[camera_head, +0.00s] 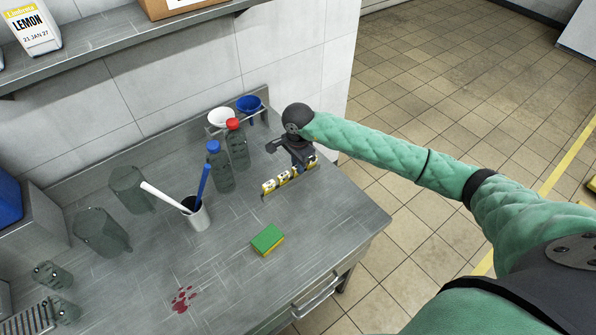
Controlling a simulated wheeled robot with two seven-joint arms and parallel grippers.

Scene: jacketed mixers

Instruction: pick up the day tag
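A short row of yellow-and-white tags with dark letters (284,181) stands on the steel table near its right back part. I cannot tell which of them is the day tag, and the writing is too small to read fully. My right gripper (287,154) is just above and behind the right end of the row, partly in front of it. Its dark fingers look spread apart, with nothing seen between them. Whether it touches a tag is hidden. My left gripper is not in view.
Two bottles, one with a red cap (238,145) and one with a blue cap (219,168), stand left of the gripper. A sponge (267,239) and a red stain (184,299) lie in front.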

